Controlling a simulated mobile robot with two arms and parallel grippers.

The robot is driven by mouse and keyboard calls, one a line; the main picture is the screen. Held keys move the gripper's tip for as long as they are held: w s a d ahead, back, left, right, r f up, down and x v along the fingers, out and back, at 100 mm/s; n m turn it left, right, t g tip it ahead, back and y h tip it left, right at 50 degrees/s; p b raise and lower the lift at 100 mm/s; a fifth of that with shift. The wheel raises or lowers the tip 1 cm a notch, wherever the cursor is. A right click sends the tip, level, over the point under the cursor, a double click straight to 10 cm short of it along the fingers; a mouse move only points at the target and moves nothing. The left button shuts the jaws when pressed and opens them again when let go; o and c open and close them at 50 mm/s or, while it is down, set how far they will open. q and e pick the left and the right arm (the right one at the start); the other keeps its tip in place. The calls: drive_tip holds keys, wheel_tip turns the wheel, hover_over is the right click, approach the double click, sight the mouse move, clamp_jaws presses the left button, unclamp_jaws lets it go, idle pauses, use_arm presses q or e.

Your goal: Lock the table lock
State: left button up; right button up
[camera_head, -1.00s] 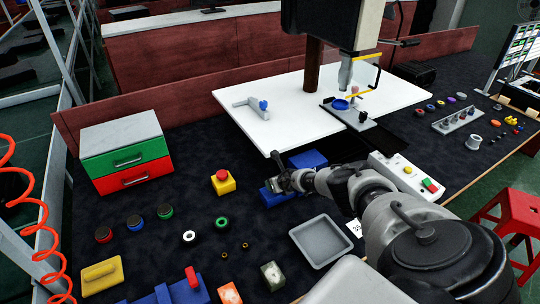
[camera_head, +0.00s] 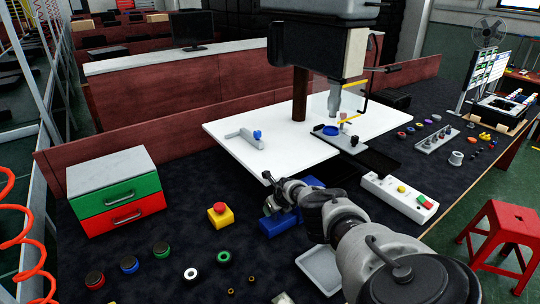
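A drill press with a black head (camera_head: 318,52) stands over a white table plate (camera_head: 225,133). A grey piece with a blue knob (camera_head: 257,134) lies on the left of the plate, and a plate with a round blue part (camera_head: 331,130) lies under the spindle. I cannot tell which part is the table lock; the area under the plate is dark and partly hidden. My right gripper (camera_head: 270,206) is just in front of the plate's near edge, by a blue block (camera_head: 278,223). Its fingers are too small to read. My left gripper is out of view.
A green and red drawer box (camera_head: 120,197) stands at the left. A red button on a yellow base (camera_head: 220,216), a white control box (camera_head: 398,196) and a grey tray (camera_head: 318,268) surround my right arm. Small rings and knobs lie in front.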

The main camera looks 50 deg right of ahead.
idle(0.3)
drive_tip(key=o, duration=1.3)
drive_tip(key=p+v, duration=1)
drive_tip(key=p, duration=0.3)
drive_tip(key=shift+s+r+p, duration=0.15)
drive_tip(key=shift+r+p, duration=0.2)
drive_tip(key=shift+p, duration=0.05)
